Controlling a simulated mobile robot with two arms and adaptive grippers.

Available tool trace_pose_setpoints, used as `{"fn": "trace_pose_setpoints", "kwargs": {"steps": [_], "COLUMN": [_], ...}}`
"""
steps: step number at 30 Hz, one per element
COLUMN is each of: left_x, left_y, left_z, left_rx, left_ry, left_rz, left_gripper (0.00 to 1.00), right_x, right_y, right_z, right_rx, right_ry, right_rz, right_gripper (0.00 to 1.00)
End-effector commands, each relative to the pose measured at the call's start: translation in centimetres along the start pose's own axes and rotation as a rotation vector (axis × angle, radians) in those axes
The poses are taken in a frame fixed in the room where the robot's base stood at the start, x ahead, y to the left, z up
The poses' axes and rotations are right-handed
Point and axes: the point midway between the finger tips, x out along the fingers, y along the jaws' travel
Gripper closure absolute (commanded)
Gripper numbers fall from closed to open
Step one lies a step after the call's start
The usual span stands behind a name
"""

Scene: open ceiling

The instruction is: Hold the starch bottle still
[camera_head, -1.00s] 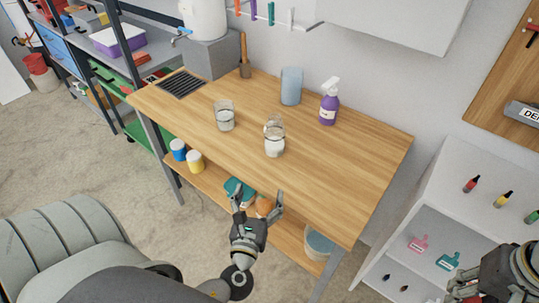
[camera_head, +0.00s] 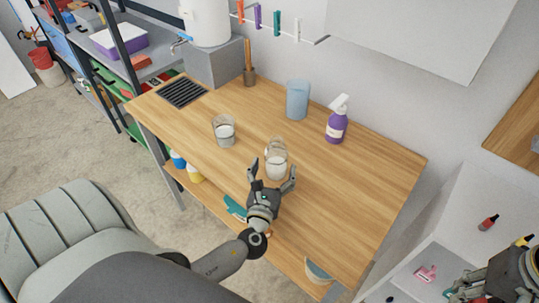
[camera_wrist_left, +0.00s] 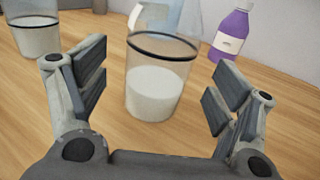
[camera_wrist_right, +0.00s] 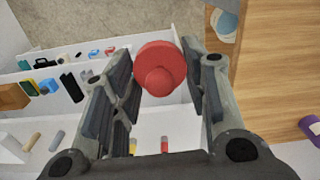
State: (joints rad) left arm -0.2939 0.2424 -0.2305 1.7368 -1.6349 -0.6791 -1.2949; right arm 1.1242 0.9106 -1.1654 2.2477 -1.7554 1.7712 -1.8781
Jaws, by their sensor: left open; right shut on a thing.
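A clear glass bottle with white contents and a dark band (camera_head: 276,165) stands upright on the wooden table. It looks like the starch bottle, though no label is readable. My left gripper (camera_head: 271,178) is open just in front of it; in the left wrist view the bottle (camera_wrist_left: 153,92) stands between and beyond the spread fingers, apparently untouched. My right gripper (camera_wrist_right: 160,85) is shut on a red round-topped thing (camera_wrist_right: 158,72), away from the table at the right, over the white shelf unit. What lies below the red top is hidden.
A second glass with white contents (camera_head: 225,134) stands to the left. A blue cup (camera_head: 297,100) and a purple spray bottle (camera_head: 337,125) stand behind. The table's right side (camera_head: 370,180) is clear. A white shelf unit (camera_head: 450,225) stands at right.

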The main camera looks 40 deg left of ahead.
Motion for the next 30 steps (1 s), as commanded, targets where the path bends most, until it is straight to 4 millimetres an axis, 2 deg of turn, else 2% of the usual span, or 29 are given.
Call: {"fn": "trace_pose_setpoints", "kwargs": {"steps": [3, 9, 20, 30], "left_x": [2.0, 3.9, 4.3, 4.2], "left_y": [0.1, 0.0, 0.0, 0.0], "left_z": [0.2, 0.1, 0.0, 0.0], "left_rx": [0.000, -0.001, -0.001, -0.001], "left_ry": [-0.002, 0.000, 0.001, 0.001], "left_rz": [0.002, 0.000, 0.001, 0.000], "left_gripper": [0.16, 0.16, 0.16, 0.59], "right_x": [-0.5, -0.8, -0.8, -0.8], "right_y": [0.0, 0.0, 0.0, 0.0], "right_z": [0.0, 0.0, 0.0, 0.0], "right_rx": [0.000, 0.000, 0.000, 0.000], "right_ry": [0.000, 0.000, 0.000, 0.000], "right_rz": [0.000, 0.000, 0.000, 0.000], "right_gripper": [0.70, 0.70, 0.70, 0.70]}}
